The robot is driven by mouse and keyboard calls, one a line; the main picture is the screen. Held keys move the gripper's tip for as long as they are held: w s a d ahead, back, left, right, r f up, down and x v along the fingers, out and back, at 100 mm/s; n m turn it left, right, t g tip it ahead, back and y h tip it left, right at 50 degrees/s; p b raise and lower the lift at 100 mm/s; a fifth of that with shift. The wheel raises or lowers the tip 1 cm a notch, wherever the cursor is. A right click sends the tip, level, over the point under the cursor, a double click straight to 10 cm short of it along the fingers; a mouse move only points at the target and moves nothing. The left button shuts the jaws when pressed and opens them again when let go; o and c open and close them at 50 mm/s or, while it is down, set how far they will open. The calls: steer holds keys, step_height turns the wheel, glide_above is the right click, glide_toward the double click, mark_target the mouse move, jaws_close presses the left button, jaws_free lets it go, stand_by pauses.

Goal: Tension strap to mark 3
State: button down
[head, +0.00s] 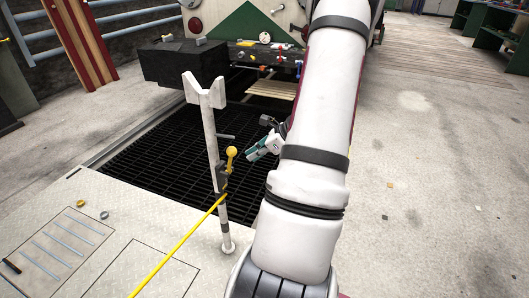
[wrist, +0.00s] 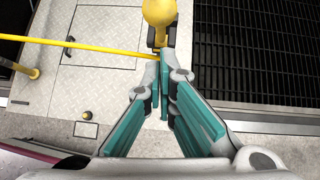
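A yellow strap (head: 180,245) runs from a dark ratchet (head: 221,178) on a white post (head: 211,135) down to the lower left. The strap (wrist: 100,47) also crosses the upper left of the wrist view. The ratchet's lever ends in a yellow ball knob (head: 231,152), which appears at the top of the wrist view (wrist: 159,12). My gripper (head: 250,157), with teal fingers, is just right of the knob in the head view. Its fingertips (wrist: 162,72) appear together with nothing seen between them, apart from the knob. No numbered mark is readable.
A dark grating (head: 150,150) covers the pit behind the post. A floor panel with pale lines (head: 62,243) lies at left, near two small rings (head: 92,209). A black block (head: 183,62) and a cluttered bench edge (head: 265,57) stand behind. Concrete floor (head: 430,190) at right is mostly clear.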

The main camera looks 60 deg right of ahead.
mark_target(235, 148)
steer(key=shift+w+a+r+b, duration=0.1)
steer(key=shift+w+a+b, duration=0.1)
steer(key=shift+w, duration=0.7)
steer(key=shift+w+a+r+b, duration=0.1)
steer(key=shift+w+b, duration=0.05)
steer(key=shift+w, duration=0.75)
steer(key=shift+w+a+r+p, duration=0.1)
steer(key=shift+w+r+p, duration=0.25)
steer(key=shift+w+p, duration=0.15)
steer(key=shift+w+r+p, duration=0.3)
steer(key=shift+w+p, duration=0.05)
steer(key=shift+w, duration=0.2)
